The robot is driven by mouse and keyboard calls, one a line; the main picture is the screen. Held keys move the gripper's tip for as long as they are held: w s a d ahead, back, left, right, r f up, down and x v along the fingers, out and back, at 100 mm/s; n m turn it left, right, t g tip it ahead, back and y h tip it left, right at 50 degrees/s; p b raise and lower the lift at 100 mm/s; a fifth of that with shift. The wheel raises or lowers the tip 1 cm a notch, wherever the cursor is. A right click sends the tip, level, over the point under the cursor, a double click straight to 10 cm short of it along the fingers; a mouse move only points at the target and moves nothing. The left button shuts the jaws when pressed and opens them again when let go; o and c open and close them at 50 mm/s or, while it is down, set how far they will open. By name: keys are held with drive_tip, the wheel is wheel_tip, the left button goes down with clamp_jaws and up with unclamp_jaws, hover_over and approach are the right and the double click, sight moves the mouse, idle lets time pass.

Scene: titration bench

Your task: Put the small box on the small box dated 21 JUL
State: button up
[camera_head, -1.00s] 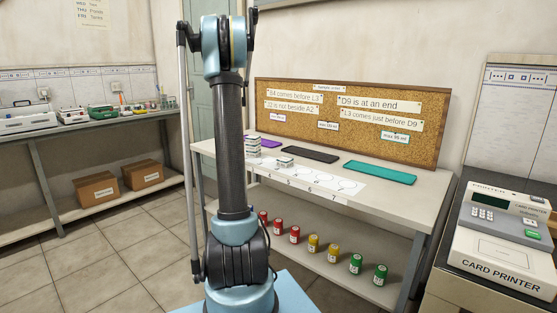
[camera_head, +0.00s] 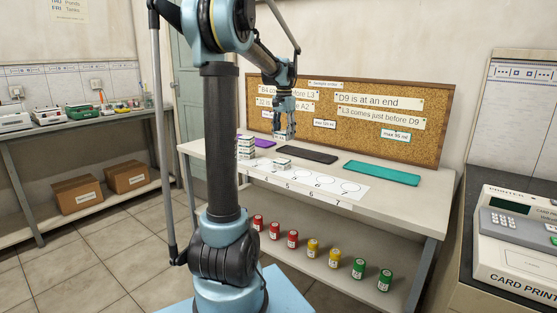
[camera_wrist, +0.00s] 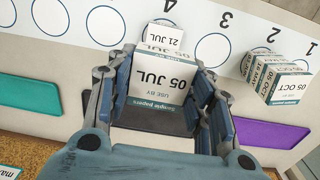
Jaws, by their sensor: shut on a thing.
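My gripper (camera_wrist: 160,72) is shut on a small white box marked USE BY 05 JUL (camera_wrist: 162,84), its fingers on both sides of it in the wrist view. The small box dated 21 JUL (camera_wrist: 165,34) shows just beyond the held box and is partly hidden by it. It stands on the bench, also seen in the head view (camera_head: 282,163). In the head view my gripper (camera_head: 284,134) hangs above the bench, over that box and apart from it.
A stack of similar boxes (camera_wrist: 275,76), its upper label reading 05 OCT, stands to the right in the wrist view, left in the head view (camera_head: 246,147). Numbered circles (camera_wrist: 213,50) mark a white strip. Purple (camera_wrist: 265,134) and teal (camera_wrist: 29,93) mats lie beside it.

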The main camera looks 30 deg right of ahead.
hover_over(282, 160)
wheel_tip(282, 160, down, 5)
drive_tip(key=shift+f, duration=0.1)
drive_tip(key=shift+a+f, duration=0.1)
drive_tip(key=shift+f, duration=1.9)
drive_tip(key=o, duration=1.1)
drive_tip(key=shift+f, duration=0.1)
drive_tip(key=shift+c, duration=0.2)
